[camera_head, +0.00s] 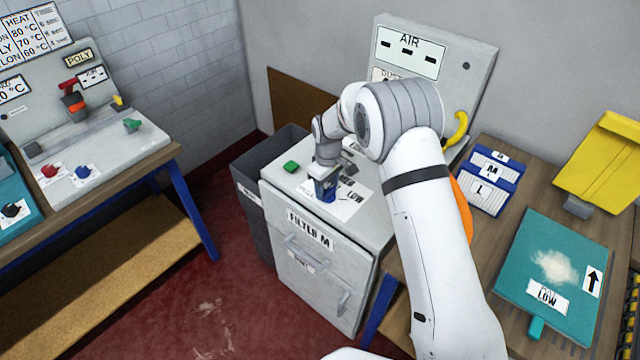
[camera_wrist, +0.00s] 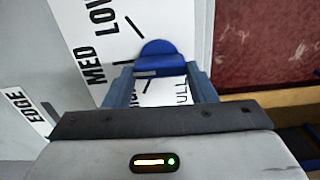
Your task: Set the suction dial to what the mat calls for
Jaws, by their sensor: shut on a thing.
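The suction dial is a blue knob (camera_head: 326,190) on a white label plate on top of the grey filter cabinet (camera_head: 310,232). My gripper (camera_head: 324,174) reaches down onto it. In the wrist view my gripper (camera_wrist: 160,70) has its two blue-grey fingers shut on the dial (camera_wrist: 158,52). The plate (camera_wrist: 85,25) there reads MED, LOW and FULL around the dial, with another word partly hidden. I cannot tell which mark the dial points at. The teal mat (camera_head: 520,262) lies on the right-hand bench and carries a white label reading LOW (camera_head: 547,298).
A green button (camera_head: 291,167) sits left of the dial on the cabinet top. An AIR panel (camera_head: 410,50) with a yellow handle (camera_head: 456,130) stands behind. A yellow scoop-like tray (camera_head: 605,160) and a blue size-label holder (camera_head: 492,180) are on the right bench. A grey bin (camera_head: 250,200) stands left.

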